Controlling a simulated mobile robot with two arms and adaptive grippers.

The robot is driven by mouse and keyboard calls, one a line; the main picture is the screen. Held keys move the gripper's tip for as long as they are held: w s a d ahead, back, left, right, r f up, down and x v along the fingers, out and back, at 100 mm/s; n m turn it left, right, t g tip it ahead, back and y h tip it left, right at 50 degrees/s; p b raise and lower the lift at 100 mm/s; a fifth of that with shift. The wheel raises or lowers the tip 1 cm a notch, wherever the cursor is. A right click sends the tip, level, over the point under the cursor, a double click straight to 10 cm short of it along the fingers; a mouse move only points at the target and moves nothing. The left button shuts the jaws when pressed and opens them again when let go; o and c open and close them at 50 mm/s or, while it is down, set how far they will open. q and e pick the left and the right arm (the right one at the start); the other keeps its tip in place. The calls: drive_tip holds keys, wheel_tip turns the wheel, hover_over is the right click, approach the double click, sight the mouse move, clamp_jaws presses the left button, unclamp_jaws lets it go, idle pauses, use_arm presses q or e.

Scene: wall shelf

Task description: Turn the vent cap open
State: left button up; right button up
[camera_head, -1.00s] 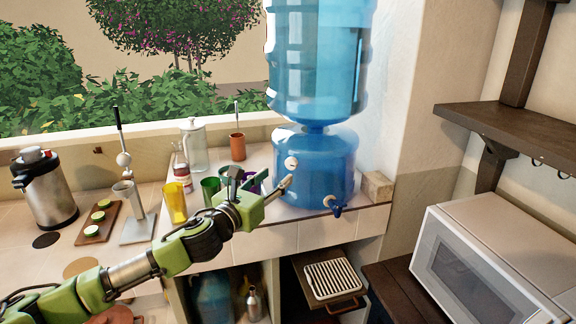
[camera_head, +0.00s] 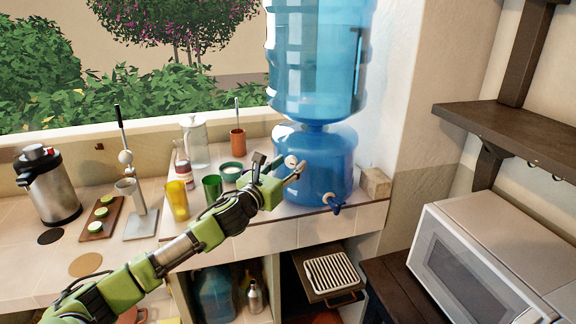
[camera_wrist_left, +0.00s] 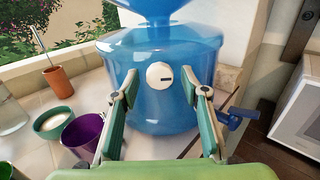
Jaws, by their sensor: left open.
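The vent cap is a round white knob (camera_wrist_left: 159,76) with a dark slot lying about level, on the front of the blue lower water container (camera_wrist_left: 140,112). In the head view the vent cap (camera_head: 291,161) shows close to my left fingertips. My left gripper (camera_head: 278,166) is open in front of the container. In the left wrist view its two fingers (camera_wrist_left: 160,92) stand apart, one on each side below the cap, with nothing between them. I cannot tell how much depth is left between fingertips and cap. My right gripper does not show.
A blue tap (camera_head: 334,203) sticks out low on the container's right. A purple cup (camera_wrist_left: 84,133), a green bowl (camera_head: 231,171), a green cup (camera_head: 212,188) and a yellow cup (camera_head: 177,200) stand to the left. A microwave (camera_head: 480,265) is at right.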

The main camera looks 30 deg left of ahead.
use_arm(q)
drive_tip(key=c, duration=1.1)
drive_tip(key=shift+n, duration=0.5)
drive_tip(key=shift+r+n+p, duration=0.1)
drive_tip(key=shift+n+p, duration=0.2)
drive_tip(key=shift+n, duration=0.7)
drive_tip(key=n, duration=0.4)
drive_tip(key=shift+r+n+p, duration=0.1)
drive_tip(key=shift+n+p, duration=0.2)
drive_tip(key=shift+p, duration=0.05)
drive_tip(key=n+p, duration=0.1)
drive_tip(key=n, duration=0.5)
drive_tip(key=shift+d, duration=0.1)
drive_tip(key=n+p, duration=0.1)
drive_tip(key=n, duration=0.5)
drive_tip(key=shift+n, duration=0.3)
